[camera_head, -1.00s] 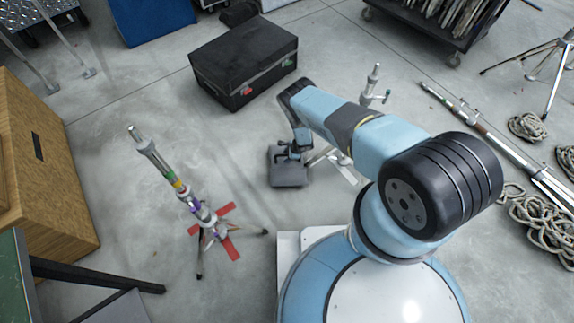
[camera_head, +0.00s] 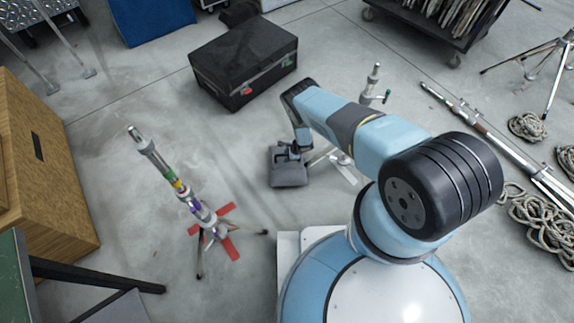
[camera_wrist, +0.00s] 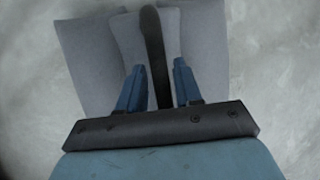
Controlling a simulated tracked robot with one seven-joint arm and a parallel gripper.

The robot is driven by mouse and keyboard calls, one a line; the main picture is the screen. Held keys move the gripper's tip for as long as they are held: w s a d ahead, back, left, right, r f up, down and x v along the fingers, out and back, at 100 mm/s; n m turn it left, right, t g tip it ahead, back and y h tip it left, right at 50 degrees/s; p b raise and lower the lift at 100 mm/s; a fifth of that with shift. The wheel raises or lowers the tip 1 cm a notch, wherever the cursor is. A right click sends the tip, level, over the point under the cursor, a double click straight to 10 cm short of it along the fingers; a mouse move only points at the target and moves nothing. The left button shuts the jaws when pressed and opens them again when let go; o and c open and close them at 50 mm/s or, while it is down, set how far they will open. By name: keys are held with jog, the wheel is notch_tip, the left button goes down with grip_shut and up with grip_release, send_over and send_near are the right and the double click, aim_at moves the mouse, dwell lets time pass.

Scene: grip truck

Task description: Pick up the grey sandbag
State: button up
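The grey sandbag (camera_head: 289,175) lies on the concrete floor in the head view, left of the light stand's base. In the wrist view the sandbag (camera_wrist: 93,55) shows two grey lobes and a narrower middle part, with a dark strap handle running along the middle. My gripper (camera_head: 294,156) is low over the sandbag, pointing down. In the wrist view my gripper (camera_wrist: 158,80) is open, with one blue finger on each side of the strap and gaps between. Whether the fingertips touch the bag cannot be told.
A metal stand (camera_head: 374,85) is close to the right of my gripper. A black case (camera_head: 243,65) lies behind the sandbag. A striped stand with red feet (camera_head: 205,215) is at the left. Poles (camera_head: 490,135) and coiled rope (camera_head: 545,225) lie at the right.

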jog(key=c, duration=0.6)
jog(key=shift+s, duration=0.1)
jog(key=shift+s+f, duration=0.1)
jog(key=shift+s, duration=0.05)
dwell(0.6)
